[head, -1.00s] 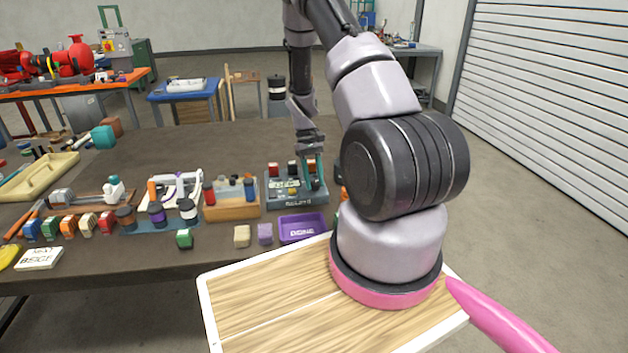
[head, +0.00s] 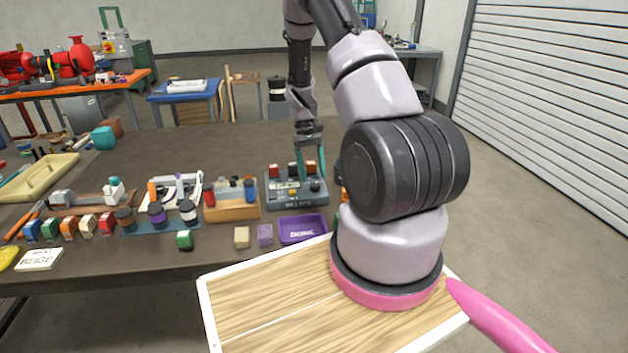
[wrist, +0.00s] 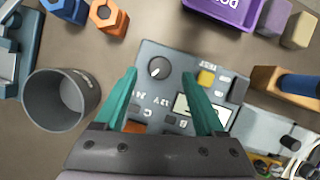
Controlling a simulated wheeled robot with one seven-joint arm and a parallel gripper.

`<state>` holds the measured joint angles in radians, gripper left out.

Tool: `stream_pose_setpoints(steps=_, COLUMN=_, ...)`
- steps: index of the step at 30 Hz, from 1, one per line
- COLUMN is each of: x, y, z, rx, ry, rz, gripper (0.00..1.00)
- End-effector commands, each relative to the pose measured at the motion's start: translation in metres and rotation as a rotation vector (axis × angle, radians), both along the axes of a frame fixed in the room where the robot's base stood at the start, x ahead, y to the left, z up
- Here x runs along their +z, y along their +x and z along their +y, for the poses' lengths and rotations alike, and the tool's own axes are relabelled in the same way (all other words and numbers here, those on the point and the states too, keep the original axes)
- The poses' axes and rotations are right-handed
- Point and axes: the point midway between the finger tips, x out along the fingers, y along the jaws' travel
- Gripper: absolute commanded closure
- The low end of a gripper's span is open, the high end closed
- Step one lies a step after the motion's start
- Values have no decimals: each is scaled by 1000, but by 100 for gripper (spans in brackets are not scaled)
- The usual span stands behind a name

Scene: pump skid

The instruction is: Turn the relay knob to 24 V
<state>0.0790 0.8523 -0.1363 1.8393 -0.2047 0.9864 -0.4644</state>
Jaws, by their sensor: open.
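The grey relay box (head: 284,203) lies on the dark table, below my gripper (head: 309,165). Its dark round knob (head: 315,186) is near the box's right end. In the wrist view the knob (wrist: 158,68) has a pale pointer mark toward the lower left, and the box (wrist: 150,50) shows small upside-down voltage lettering, partly unreadable. My gripper (wrist: 159,76) is open, its two teal fingers on either side of the knob in the picture. In the head view the fingertips look above the knob, apart from it. The fingers cover part of the box's display.
A purple tray (head: 303,240) lies in front of the box. A wooden block holder (head: 232,212) stands left of it. In the wrist view a grey cup (wrist: 62,100) and blue and orange hex nuts (wrist: 107,16) lie to the left.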

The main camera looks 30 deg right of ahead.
Motion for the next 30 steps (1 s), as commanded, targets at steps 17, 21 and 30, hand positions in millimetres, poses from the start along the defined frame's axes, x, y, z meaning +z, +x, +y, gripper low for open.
stream_pose_setpoints(steps=17, x=72, y=30, z=-1, rx=1, ry=0, rz=-1, gripper=28)
stream_pose_setpoints(steps=21, x=72, y=30, z=-1, rx=1, ry=0, rz=-1, gripper=28)
stream_pose_setpoints(steps=30, x=72, y=30, z=-1, rx=1, ry=0, rz=-3, gripper=28)
